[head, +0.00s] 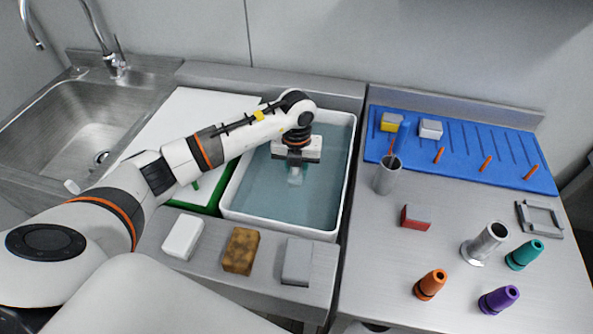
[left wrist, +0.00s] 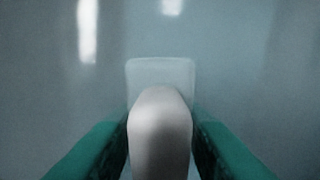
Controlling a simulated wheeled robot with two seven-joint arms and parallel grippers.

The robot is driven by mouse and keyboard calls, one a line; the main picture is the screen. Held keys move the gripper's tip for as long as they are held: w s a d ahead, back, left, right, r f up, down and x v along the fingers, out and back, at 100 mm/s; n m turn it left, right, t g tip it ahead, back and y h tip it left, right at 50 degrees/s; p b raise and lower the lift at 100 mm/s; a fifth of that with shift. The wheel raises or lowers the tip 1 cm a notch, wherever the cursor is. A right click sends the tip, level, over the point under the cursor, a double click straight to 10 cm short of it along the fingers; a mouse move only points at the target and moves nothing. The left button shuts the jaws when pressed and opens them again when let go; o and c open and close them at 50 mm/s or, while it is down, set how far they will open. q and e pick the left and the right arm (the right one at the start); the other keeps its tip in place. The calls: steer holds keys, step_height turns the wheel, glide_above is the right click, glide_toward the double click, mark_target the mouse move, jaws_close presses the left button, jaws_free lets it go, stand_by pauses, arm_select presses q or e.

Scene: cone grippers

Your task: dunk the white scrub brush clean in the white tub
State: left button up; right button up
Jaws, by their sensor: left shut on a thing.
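The white tub (head: 232,205) stands left of centre and holds bluish water (head: 262,194). My left gripper (head: 296,166) is over the tub and points down into it, shut on the white scrub brush (head: 295,177). In the left wrist view the brush's rounded handle (left wrist: 160,135) sits between the green fingers of my gripper (left wrist: 160,150). A pale, blurred block, the brush's far end (left wrist: 160,72), looks to be under the water. How deep it reaches, I cannot tell. My right gripper is not in view.
A white block (head: 183,237), a brown sponge (head: 241,250) and a grey block (head: 297,262) lie before the tub. A metal cylinder (head: 387,178) stands right of it, near a blue mat (head: 460,150). Several cones, such as the orange one (head: 430,284), stand further right. A sink (head: 65,125) is left.

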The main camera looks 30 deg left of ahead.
arm_select(q)
steer(key=shift+r+p, duration=3.35)
steer(key=shift+r, duration=1.6)
steer(key=shift+r+p, duration=0.95)
steer(key=shift+r, duration=0.5)
step_height(320, 180, up, 4)
steer(key=p, duration=0.2)
steer(key=shift+p, duration=0.3)
